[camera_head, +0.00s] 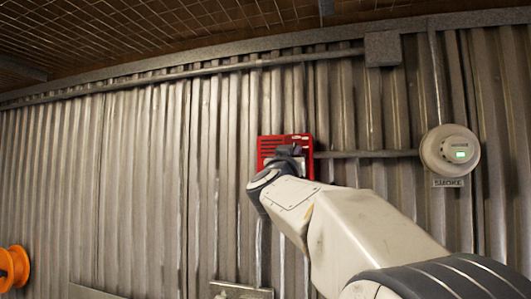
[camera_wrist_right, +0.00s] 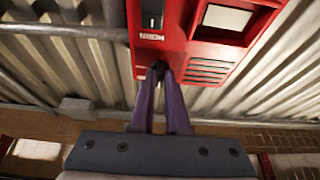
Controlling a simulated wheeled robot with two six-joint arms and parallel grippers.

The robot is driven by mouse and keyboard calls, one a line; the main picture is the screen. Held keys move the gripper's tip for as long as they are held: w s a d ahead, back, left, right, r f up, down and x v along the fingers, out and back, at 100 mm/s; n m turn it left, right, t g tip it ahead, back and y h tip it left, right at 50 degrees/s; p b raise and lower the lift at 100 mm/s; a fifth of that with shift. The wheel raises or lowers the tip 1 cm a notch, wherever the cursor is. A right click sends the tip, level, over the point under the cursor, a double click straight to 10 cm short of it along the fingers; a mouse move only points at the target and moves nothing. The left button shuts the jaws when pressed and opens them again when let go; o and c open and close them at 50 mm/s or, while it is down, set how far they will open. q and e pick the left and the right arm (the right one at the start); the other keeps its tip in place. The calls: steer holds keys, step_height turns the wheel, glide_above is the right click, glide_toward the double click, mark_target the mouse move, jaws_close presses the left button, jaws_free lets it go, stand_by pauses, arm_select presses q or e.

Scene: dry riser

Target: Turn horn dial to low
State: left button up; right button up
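The red horn box (camera_head: 268,146) is fixed to the corrugated wall, partly hidden in the head view by my right arm. My right gripper (camera_head: 290,157) is at its front, its fingers mostly hidden there. In the right wrist view the red box (camera_wrist_right: 187,30) fills the upper middle. The two purple fingers of my right gripper (camera_wrist_right: 160,76) are close together, with their tips at the box's lower edge around a small dark knob, which seems to be the horn dial (camera_wrist_right: 158,66). The dial's setting cannot be made out. My left gripper is not in view.
A round smoke detector (camera_head: 449,151) with a green light is on the wall at right, above a SMOKE label (camera_head: 448,182). A conduit (camera_head: 365,154) joins it to the box. An orange reel (camera_head: 14,268) is at lower left. A black slot switch (camera_wrist_right: 152,14) is on the box.

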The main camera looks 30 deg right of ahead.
steer(key=o, duration=0.4)
steer(key=shift+c, duration=0.2)
steer(key=shift+s, duration=0.1)
steer(key=b+v, duration=0.5)
steer(key=v, duration=0.5)
steer(key=shift+a+b, duration=0.15)
steer(key=shift+b, duration=0.25)
